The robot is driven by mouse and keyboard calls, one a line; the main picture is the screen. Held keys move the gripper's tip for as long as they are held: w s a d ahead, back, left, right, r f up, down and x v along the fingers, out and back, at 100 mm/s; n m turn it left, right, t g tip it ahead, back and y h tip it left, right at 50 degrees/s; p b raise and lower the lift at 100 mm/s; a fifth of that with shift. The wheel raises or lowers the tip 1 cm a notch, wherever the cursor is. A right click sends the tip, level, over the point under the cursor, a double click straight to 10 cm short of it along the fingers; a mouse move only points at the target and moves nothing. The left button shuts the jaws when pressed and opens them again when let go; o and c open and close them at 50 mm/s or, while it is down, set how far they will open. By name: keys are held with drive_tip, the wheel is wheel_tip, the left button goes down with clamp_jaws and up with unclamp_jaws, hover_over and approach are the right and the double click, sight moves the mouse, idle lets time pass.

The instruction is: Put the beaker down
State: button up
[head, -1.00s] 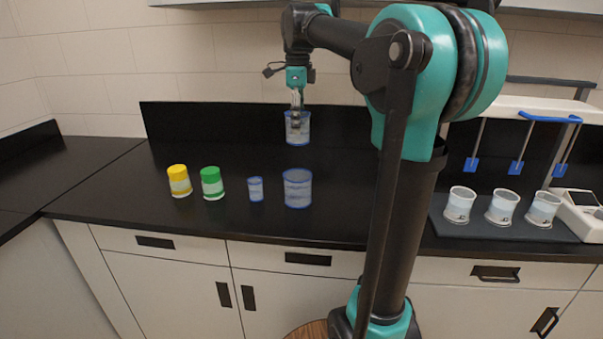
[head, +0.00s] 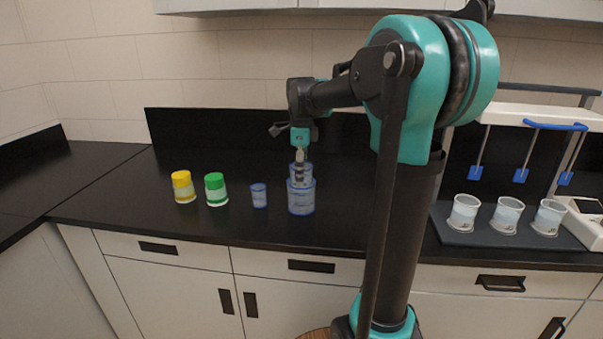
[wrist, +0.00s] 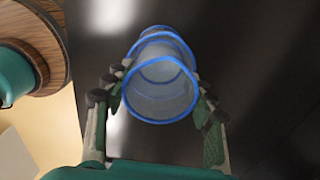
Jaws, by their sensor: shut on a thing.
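My gripper (head: 299,178) points down and is shut on a clear, blue-rimmed beaker (head: 307,170). In the wrist view the fingers are on both sides of this beaker (wrist: 160,95), which is open toward the camera. Another larger clear beaker with blue rims (head: 301,202) stands upright on the black counter (head: 350,228). In the head view the held beaker overlaps the top of the standing one, which hides its lower part. I cannot tell whether they touch or whether the held beaker's base meets the counter.
The counter at far left is clear.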

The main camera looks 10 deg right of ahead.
drive_tip(key=shift+f, duration=0.55)
drive_tip(key=o, duration=1.1)
wheel_tip(320, 180, up, 13)
drive_tip(key=shift+r, duration=0.15)
